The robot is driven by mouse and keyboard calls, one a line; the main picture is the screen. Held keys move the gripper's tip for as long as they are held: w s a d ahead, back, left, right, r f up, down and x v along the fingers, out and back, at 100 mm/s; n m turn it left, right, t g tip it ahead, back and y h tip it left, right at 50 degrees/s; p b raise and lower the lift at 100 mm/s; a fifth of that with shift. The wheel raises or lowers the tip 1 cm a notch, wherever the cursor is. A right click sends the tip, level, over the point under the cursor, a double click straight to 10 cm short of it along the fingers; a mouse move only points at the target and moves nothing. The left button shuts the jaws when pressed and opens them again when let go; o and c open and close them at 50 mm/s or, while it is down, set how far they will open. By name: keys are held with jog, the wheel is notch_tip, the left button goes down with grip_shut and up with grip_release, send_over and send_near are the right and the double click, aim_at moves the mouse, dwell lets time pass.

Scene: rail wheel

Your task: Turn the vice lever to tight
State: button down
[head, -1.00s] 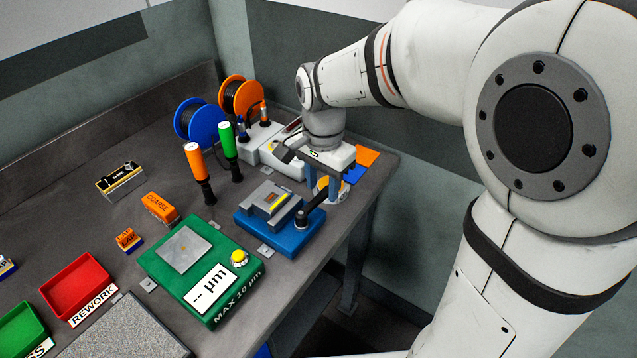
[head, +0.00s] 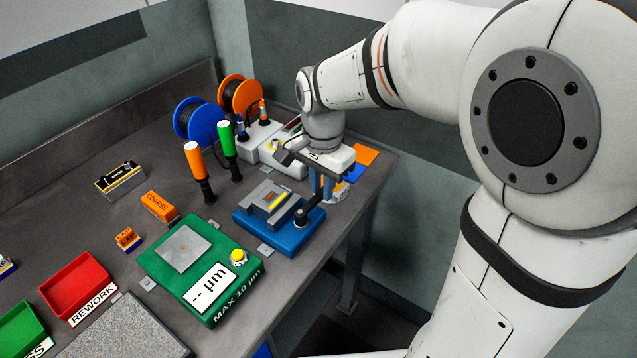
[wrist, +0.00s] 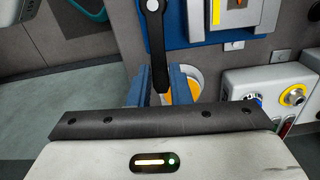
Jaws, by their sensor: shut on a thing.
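The vice has a blue base (head: 285,238) and grey jaws, and stands near the front right edge of the bench. Its black lever (head: 311,208) runs from a round pivot at the front of the vice towards the back right. My gripper (head: 323,191) comes down from above and is shut on the lever's far end. In the wrist view the lever (wrist: 156,40) runs down between the two blue fingers of my gripper (wrist: 160,90). The gripper body hides the fingertips' lower part there. A yellow strip shows on the vice top.
A green gauge block (head: 178,282) with a yellow button stands front left of the vice. Orange (head: 195,160) and green (head: 227,140) handled tools stand upright behind it. A white round container (wrist: 187,85) is close beside the fingers. A white-grey box (head: 288,160) stands behind.

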jog(key=shift+w+a+n, duration=0.2)
jog(key=shift+a+n, duration=0.05)
jog(key=shift+n, duration=0.25)
jog(key=c, duration=1.3)
grip_release()
jog(key=shift+c, duration=0.2)
notch_tip(320, 180, up, 8)
jog(key=shift+f, duration=0.1)
